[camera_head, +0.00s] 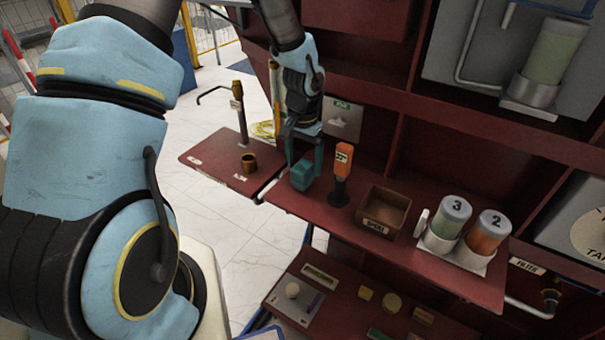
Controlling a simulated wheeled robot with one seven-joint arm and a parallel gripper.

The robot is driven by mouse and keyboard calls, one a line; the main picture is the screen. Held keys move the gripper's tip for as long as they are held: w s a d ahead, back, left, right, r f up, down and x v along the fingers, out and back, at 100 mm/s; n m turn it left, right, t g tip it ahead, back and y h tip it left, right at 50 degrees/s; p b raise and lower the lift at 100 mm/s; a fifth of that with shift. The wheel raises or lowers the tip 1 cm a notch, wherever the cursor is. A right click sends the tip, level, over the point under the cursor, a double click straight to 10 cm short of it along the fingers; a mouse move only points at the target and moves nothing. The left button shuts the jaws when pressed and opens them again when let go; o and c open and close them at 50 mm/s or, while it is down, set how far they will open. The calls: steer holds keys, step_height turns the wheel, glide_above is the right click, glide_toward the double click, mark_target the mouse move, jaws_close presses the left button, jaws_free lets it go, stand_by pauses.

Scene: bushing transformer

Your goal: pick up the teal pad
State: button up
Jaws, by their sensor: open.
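The teal pad (301,177) is a small teal block on the left end of the dark red middle shelf (345,224). My gripper (304,162) points down from above with its fingers apart, and its tips are at or just above the pad. The fingers are a similar teal, so I cannot tell whether they touch the pad. Part of the pad's far side is hidden by the gripper.
An orange-handled tool (341,172) stands upright close to the right of the pad. Further right are a brown open box (384,211) and canisters 3 (450,219) and 2 (488,234). A lower shelf (345,312) holds small blocks.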

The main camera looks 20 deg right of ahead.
mark_target(301, 168)
steer(key=shift+s+a+f+p, duration=0.15)
steer(key=shift+f+p, duration=0.1)
steer(key=shift+f, duration=0.55)
steer(key=shift+a+f+p, duration=0.1)
steer(key=shift+f+p, duration=0.15)
steer(key=shift+f, duration=0.6)
steer(key=shift+s+a+f+p, duration=0.15)
steer(key=shift+f+p, duration=0.1)
steer(key=shift+f, duration=0.55)
steer(key=shift+w, duration=0.1)
jaws_close()
steer(key=shift+r, duration=0.1)
steer(key=shift+r+b, duration=0.95)
steer(key=shift+r, duration=4)
